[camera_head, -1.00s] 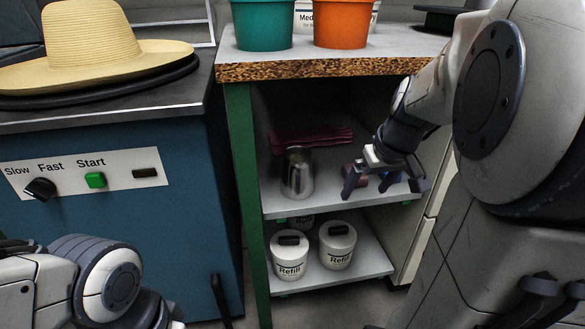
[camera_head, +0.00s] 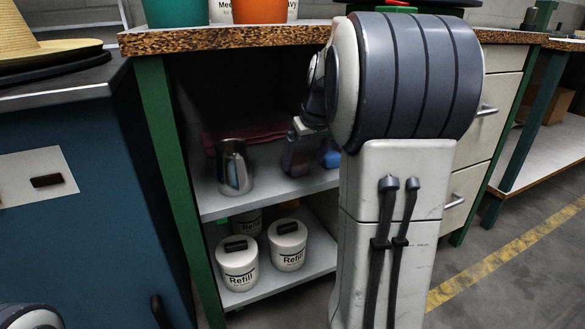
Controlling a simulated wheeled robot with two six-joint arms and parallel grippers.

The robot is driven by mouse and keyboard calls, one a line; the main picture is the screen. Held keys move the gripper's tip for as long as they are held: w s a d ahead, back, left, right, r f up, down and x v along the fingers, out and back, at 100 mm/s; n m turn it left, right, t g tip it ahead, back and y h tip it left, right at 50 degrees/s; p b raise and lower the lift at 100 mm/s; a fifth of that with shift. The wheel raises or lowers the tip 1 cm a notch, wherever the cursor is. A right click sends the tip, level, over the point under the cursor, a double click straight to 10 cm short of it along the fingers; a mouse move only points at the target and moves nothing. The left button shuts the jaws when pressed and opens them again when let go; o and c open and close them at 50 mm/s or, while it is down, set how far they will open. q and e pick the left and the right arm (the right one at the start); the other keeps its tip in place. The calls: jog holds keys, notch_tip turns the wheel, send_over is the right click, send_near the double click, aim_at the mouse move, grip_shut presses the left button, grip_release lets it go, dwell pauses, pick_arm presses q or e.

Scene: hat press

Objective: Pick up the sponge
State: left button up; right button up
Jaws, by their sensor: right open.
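My right arm reaches into the open shelf unit, and its right gripper (camera_head: 308,154) is over the upper shelf (camera_head: 268,192), dim and partly hidden by my own arm. Its jaws are open. A small blue item (camera_head: 332,159) shows at the gripper; I cannot tell whether it is the sponge or whether the gripper touches it. No sponge can be clearly made out. A metal cup (camera_head: 234,172) stands on the same shelf, left of the gripper. A dark red folded cloth-like item (camera_head: 262,132) lies behind it. My left gripper is out of view.
Two white Refill tubs (camera_head: 238,266) with black handles stand on the lower shelf, with more behind them. A green post (camera_head: 165,150) bounds the shelf opening on the left. The wooden counter edge (camera_head: 210,40) is above. Drawers (camera_head: 497,100) are at the right.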

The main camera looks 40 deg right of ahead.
aim_at(297, 162)
jog(key=w, duration=0.2)
jog(key=b, duration=0.1)
jog(key=shift+w+d+f, duration=0.25)
jog(key=shift+w+d, duration=0.05)
jog(key=shift+w, duration=0.1)
jog(key=shift+w+f+b, duration=0.1)
jog(key=shift+f+b, duration=0.5)
jog(key=shift+f, duration=0.25)
jog(key=shift+w+d+f, duration=0.1)
jog(key=shift+w+f, duration=0.15)
jog(key=shift+f, duration=0.15)
jog(key=c, duration=1.5)
jog(key=shift+r, duration=0.1)
jog(key=shift+c, duration=0.2)
jog(key=shift+r, duration=0.1)
